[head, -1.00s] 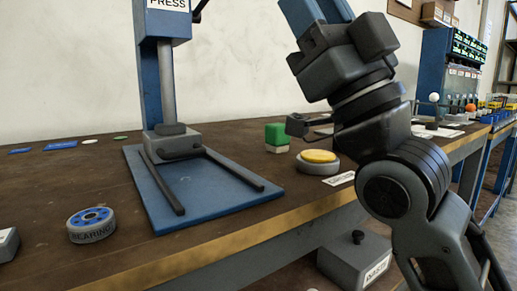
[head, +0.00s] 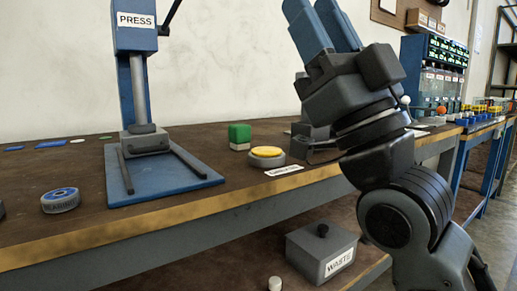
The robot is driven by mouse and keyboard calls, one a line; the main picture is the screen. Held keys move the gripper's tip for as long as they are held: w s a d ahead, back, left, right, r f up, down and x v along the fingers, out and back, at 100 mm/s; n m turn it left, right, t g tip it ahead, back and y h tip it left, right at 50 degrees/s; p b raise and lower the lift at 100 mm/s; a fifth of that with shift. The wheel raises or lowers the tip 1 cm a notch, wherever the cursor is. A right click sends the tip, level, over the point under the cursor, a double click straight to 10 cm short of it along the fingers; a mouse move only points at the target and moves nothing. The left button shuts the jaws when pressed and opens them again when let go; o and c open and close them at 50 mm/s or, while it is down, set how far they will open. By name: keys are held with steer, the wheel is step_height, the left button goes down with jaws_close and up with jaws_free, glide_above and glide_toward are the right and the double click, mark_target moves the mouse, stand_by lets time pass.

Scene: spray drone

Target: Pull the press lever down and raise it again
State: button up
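The blue press (head: 135,38), labelled PRESS, stands at the left on the workbench. Its grey column goes down to a grey block on a blue base plate with two dark rails. The dark press lever (head: 171,14) rises from the right side of the press head; its upper end is cut off by the top edge. My gripper (head: 318,20) points up, right of the press and well apart from the lever in the picture. Its two blue fingers run side by side, tips at or past the top edge, so their gap is unclear. I see nothing held.
On the bench are a bearing (head: 60,200), a green-topped block (head: 240,136) and a yellow button (head: 267,152). A grey WASTE box (head: 322,252) sits on the lower shelf. The bench's yellow front edge (head: 200,214) runs across. Racks stand at the far right.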

steer(key=s+d+f+m+t+h, duration=0.1)
steer(key=s+d+f+m+h, duration=0.2)
steer(key=f+m+h, duration=0.6)
steer(key=s+d+f+m+t+h, duration=0.1)
steer(key=s+d+f+m+h, duration=0.15)
steer(key=f+h, duration=0.65)
steer(key=s+d+f+m+t+h, duration=0.1)
steer(key=s+d+f+m+h, duration=0.4)
steer(key=f, duration=0.9)
steer(key=s+d+f+n+g, duration=0.1)
steer(key=s+d+f+g, duration=0.15)
steer(key=s+f, duration=0.4)
steer(key=s+d+f+n+g, duration=0.1)
steer(key=s+f+n+g, duration=0.15)
steer(key=s, duration=0.75)
steer(key=s+d+f+g, duration=0.1)
steer(key=s+f+g, duration=0.2)
steer(key=s+f, duration=0.4)
step_height(320, 180, up, 32)
steer(key=s+p, duration=0.1)
steer(key=p, duration=3)
steer(key=shift+s+d+r+y, duration=0.15)
steer(key=shift+d+r+y, duration=0.05)
steer(key=shift+y, duration=0.2)
